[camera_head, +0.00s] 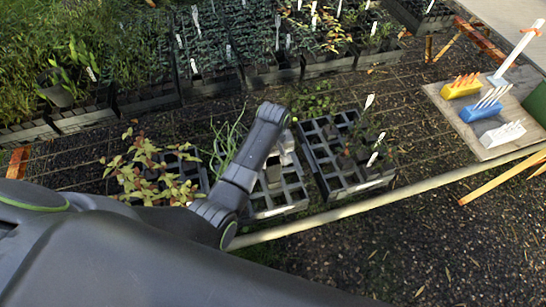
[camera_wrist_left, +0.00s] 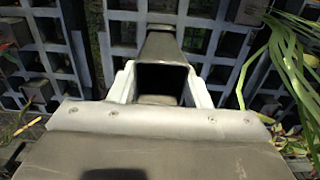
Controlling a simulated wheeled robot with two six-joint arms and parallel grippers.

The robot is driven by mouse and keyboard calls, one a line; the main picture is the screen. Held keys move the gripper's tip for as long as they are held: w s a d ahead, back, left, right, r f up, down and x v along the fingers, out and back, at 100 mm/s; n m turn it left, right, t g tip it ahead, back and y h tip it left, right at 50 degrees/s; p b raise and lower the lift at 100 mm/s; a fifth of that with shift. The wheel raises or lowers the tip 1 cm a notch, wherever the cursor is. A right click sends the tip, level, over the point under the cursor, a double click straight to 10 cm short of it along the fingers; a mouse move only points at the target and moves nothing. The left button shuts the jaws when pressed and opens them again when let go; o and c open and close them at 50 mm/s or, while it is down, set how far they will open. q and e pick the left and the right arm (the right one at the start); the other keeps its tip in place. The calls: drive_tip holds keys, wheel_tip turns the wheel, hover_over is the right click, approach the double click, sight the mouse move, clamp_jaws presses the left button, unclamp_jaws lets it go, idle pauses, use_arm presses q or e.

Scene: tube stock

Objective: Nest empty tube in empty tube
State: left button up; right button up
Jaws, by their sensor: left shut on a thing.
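An empty dark grey square tube (camera_wrist_left: 163,48) is between the pale fingers of my left gripper (camera_wrist_left: 160,88) in the left wrist view. Its dark open mouth faces the camera and its body narrows away. In the head view my left gripper (camera_head: 284,146) is over the middle grey tray (camera_head: 282,208), and a grey tube (camera_head: 273,173) shows just below it. I cannot tell whether this is the held tube or another one. The arm hides part of the tray. In the left wrist view another grey tube (camera_wrist_left: 250,12) sits in the tray at the upper right. My right gripper is out of view.
A tray (camera_head: 310,160) with small plants and white labels stands to the right. A leafy red-yellow plant (camera_head: 150,178) is on the left. Planted trays line the back. A board (camera_head: 462,122) with yellow, blue and white label blocks is at the right. A pale rail (camera_head: 400,198) runs in front.

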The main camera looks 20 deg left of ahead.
use_arm(q)
drive_tip(key=shift+f+b, duration=0.8)
drive_tip(key=shift+f, duration=1.6)
drive_tip(key=o, duration=1.3)
drive_tip(key=shift+f, duration=0.1)
drive_tip(key=shift+c, duration=0.2)
